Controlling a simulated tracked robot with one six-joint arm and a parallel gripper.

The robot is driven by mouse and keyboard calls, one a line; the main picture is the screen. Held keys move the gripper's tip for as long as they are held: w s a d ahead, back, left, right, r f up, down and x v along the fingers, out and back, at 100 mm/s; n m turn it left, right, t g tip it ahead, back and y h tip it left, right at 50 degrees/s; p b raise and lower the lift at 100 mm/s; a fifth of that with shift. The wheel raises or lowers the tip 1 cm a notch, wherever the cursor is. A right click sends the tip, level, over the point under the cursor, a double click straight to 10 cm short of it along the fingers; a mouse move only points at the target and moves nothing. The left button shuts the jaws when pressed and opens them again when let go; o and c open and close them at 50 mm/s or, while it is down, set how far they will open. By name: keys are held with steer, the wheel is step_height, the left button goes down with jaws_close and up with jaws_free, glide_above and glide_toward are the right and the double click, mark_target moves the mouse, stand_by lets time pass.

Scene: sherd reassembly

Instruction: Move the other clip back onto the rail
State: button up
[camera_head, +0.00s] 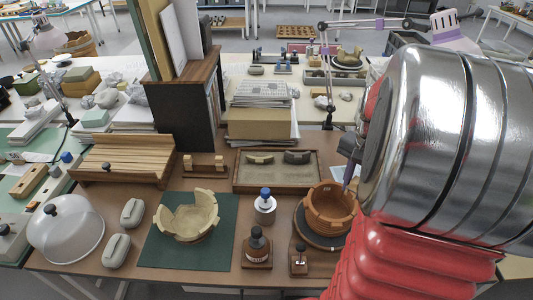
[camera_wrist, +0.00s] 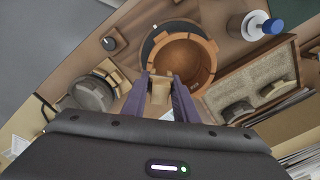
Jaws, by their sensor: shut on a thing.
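My gripper (camera_wrist: 160,82) is shut on a small tan clip (camera_wrist: 160,90) between its purple fingers. The clip is at the near rim of the terracotta bowl (camera_wrist: 190,62) in the wrist view; I cannot tell whether it still touches the rim. In the head view the bowl (camera_head: 329,209) stands on a dark turntable (camera_head: 318,240), and my arm hides most of the gripper at its right. The wooden rail (camera_head: 205,172) stands left of the sand tray, with what looks like a light clip (camera_head: 220,160) near its right end.
A sand tray (camera_head: 238,182) with two sherds lies behind the bowl. A blue-capped bottle (camera_head: 265,207) and a brown bottle (camera_head: 257,245) stand left of it. A pale, partly built bowl (camera_head: 187,218) sits on a green mat (camera_head: 155,256). A slatted wooden rack (camera_head: 120,160) is further left.

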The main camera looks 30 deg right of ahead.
steer(key=w+a+f+n, duration=0.3)
steer(key=w+a+n, duration=0.4)
steer(key=w+a, duration=0.5)
steer(key=w+a+f+n, duration=0.4)
steer(key=w+a+n, duration=0.3)
steer(key=w+a, duration=0.4)
steer(key=w, duration=0.4)
steer(key=shift+w+a+n, duration=0.3)
steer(key=shift+a+n, duration=0.1)
steer(key=shift+d, duration=0.15)
